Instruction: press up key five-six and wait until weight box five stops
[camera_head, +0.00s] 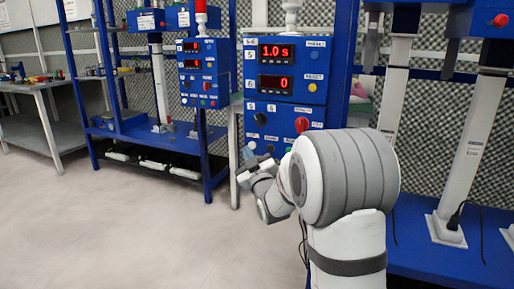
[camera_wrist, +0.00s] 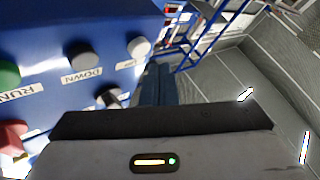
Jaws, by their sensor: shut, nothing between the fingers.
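The blue control panel (camera_head: 284,75) labelled 5-6 stands at the centre of the head view. Its red displays read "1.0 s" (camera_head: 276,53) and "0" (camera_head: 274,83). In the wrist view, the pale round UP key (camera_wrist: 138,47) is near the panel's right edge, beside the dark DOWN key (camera_wrist: 82,53). My gripper (camera_head: 248,153) is in front of the panel's lower left part. In the wrist view its shut, empty fingers (camera_wrist: 155,72) end close to the UP key; I cannot tell whether they touch. I cannot identify weight box five.
In the wrist view, a green RUN button (camera_wrist: 8,74), a dark selector knob (camera_wrist: 109,96) and a red button (camera_wrist: 12,136) are on the same panel. A second blue panel (camera_head: 203,72) stands farther left. A grey table (camera_head: 45,125) is at far left. Open floor lies left.

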